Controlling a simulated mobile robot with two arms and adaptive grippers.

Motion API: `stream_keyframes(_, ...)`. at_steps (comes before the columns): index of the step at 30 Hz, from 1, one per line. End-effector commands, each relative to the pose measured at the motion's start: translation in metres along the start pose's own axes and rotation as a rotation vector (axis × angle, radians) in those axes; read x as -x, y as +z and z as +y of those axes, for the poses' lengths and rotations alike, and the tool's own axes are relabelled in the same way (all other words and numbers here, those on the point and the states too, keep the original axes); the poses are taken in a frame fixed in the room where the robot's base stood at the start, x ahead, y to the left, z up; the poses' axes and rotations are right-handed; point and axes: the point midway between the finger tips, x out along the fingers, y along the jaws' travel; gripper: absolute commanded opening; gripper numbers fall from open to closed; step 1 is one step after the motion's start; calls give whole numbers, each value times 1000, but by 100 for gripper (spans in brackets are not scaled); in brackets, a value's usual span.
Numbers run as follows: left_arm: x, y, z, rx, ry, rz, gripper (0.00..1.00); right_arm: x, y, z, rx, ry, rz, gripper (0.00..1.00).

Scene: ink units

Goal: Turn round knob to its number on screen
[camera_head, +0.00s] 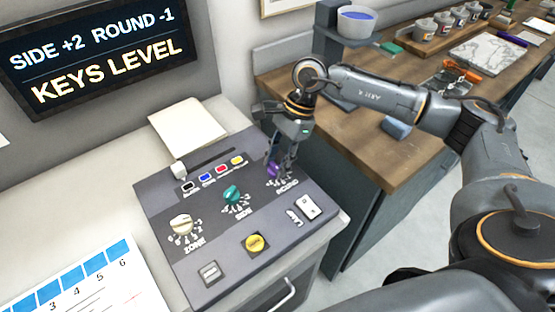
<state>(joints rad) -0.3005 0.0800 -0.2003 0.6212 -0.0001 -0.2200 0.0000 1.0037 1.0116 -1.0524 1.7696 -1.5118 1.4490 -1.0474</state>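The dark screen (98,58) on the wall at the upper left reads "SIDE +2 ROUND -1" and "KEYS LEVEL". The grey control panel (160,220) lies on the counter below it. The purple round knob (272,170) is at the panel's far right, with a number scale and a label under it. My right gripper (279,163) points down at this knob, its fingers beside or around it and partly hiding it. I cannot tell whether they are closed on it or where its pointer stands. My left gripper is not in view.
The panel also bears a teal side knob (232,194), a cream zone knob (181,225), a yellow button (256,243), a white switch (308,208) and small coloured keys. A wooden-topped bench (345,150) with pots and tools stands at the right. A calendar sheet (95,288) lies lower left.

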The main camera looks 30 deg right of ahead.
Motion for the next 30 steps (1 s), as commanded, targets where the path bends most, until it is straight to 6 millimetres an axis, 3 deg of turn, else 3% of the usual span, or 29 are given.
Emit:
stream_keyframes(11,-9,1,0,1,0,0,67,-2,-1,-1,38,16,-1,1)
stream_keyframes(30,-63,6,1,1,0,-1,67,-3,0,-4,400,165,-1,1)
